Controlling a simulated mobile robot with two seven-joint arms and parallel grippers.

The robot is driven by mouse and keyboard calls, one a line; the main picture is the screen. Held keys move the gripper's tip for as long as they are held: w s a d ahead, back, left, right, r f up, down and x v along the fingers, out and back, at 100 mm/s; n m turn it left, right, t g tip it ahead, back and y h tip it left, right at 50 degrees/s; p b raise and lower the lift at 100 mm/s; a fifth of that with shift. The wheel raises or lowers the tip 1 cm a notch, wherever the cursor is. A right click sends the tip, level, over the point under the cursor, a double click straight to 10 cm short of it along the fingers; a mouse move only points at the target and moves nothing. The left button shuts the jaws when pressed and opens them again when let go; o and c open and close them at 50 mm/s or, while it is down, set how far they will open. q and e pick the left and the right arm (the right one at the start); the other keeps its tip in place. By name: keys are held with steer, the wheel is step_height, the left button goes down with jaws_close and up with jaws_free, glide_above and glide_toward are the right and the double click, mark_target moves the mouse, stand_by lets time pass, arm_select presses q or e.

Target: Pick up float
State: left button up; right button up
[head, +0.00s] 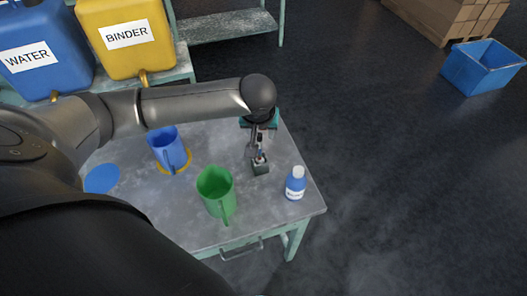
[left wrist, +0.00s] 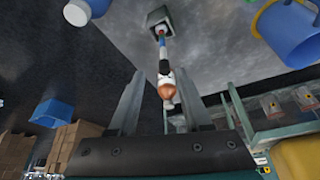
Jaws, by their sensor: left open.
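The float, as I take it, is a slim piece with a copper-coloured bulb and a white, black and blue stem; it shows in the left wrist view (left wrist: 167,82). Its blue end sits in a small grey holder (left wrist: 158,18), which stands on the table in the head view (head: 261,168). My left gripper (head: 258,146) is over the holder, pointing down. In the left wrist view its two fingers (left wrist: 160,100) are apart, with the bulb end between them. I see no clear contact. In the head view the gripper mostly hides the float. My right gripper is not in view.
WATER (head: 45,50) and BINDER (head: 128,35) containers stand behind. The floor at right is mostly clear.

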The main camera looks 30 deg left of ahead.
arm_select(q)
step_height(320, 180, down, 3)
steer(key=b, duration=0.1)
glide_above(260, 153)
steer(key=f, duration=0.4)
steer(key=shift+d+f, duration=0.15)
steer(key=shift+d, duration=0.1)
steer(key=shift+w+f, duration=0.1)
steer(key=shift+f, duration=0.1)
steer(key=x, duration=0.2)
steer(key=b+x, duration=0.1)
steer(key=x, duration=0.1)
steer(key=shift+a+f, duration=0.1)
steer(key=shift+a, duration=0.15)
steer(key=shift+f, duration=0.3)
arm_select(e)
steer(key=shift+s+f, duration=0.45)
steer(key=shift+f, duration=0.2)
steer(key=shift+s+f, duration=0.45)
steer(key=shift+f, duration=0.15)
arm_select(q)
steer(key=shift+c, duration=0.3)
jaws_close()
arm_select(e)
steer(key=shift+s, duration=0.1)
